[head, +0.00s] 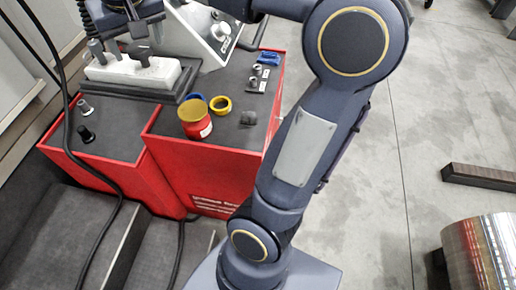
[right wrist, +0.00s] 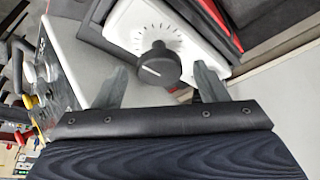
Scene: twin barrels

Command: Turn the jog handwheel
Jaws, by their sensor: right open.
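The jog handwheel is a round black knob (right wrist: 158,65) with a pale pointer line, on a white plate with dial marks (right wrist: 138,24) in the right wrist view. In the head view the white housing (head: 128,76) sits at the upper left on the red machine, its dark knob (head: 142,56) partly covered. My right gripper (head: 118,42) is just above the housing. In the right wrist view, the open right gripper (right wrist: 160,74) has one finger on each side of the knob, apart from it as far as I can tell. My left gripper is not in view.
A red can (head: 195,122), a yellow ring (head: 220,105) and a blue clip (head: 269,58) lie on the machine's dark top. A sloped control panel (head: 212,28) stands behind. A black cable hangs at the left. Grey floor is open at the right, with a metal barrel (head: 482,255).

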